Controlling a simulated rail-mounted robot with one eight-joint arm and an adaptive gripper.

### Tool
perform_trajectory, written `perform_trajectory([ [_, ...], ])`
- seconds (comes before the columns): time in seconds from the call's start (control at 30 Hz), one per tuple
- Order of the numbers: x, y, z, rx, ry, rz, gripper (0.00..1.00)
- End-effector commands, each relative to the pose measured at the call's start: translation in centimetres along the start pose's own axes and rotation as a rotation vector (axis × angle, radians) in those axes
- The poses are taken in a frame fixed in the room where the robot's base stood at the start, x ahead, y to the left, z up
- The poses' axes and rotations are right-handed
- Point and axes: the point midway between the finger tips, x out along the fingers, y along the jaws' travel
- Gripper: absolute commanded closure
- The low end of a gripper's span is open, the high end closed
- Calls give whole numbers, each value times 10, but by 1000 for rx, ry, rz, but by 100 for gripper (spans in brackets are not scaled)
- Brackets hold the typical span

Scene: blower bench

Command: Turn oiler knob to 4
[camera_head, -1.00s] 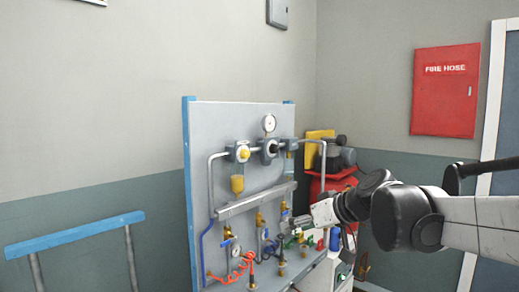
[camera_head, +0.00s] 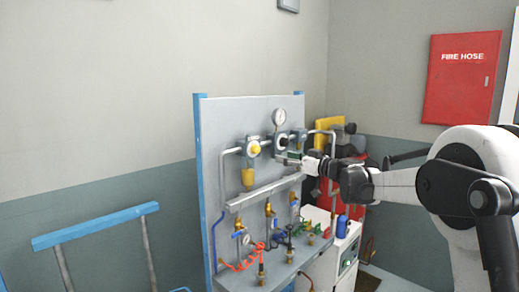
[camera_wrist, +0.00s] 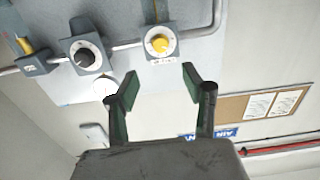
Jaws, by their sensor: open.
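A yellow knob (camera_head: 254,148) on a round pale dial sits at the upper left of the panel, above a yellow bowl (camera_head: 248,178). In the wrist view the yellow knob (camera_wrist: 158,43) is seen beyond the fingertips, with a black knob (camera_wrist: 84,54) to its left. The dial markings are too small to read, and I cannot tell which knob is labelled oiler. My gripper (camera_head: 287,158) is at knob height in front of the panel, near the black knob. In the wrist view my gripper (camera_wrist: 161,79) is open and empty, its green-padded fingers apart from both knobs.
A pressure gauge (camera_head: 279,117) sits above the knobs. A rail (camera_head: 262,190) crosses the panel below, with valves and coiled hoses (camera_head: 245,255) under it. A red tank (camera_head: 328,190) stands behind at the right. A blue-topped railing (camera_head: 95,226) is at the left.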

Motion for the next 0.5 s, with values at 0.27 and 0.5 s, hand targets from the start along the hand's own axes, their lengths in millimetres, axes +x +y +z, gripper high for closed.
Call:
perform_trajectory([
  [0.27, 37, 0, -1, -1, 1, -2, 55],
  [0.5, 83, -1, -1, 0, 1, -2, 55],
])
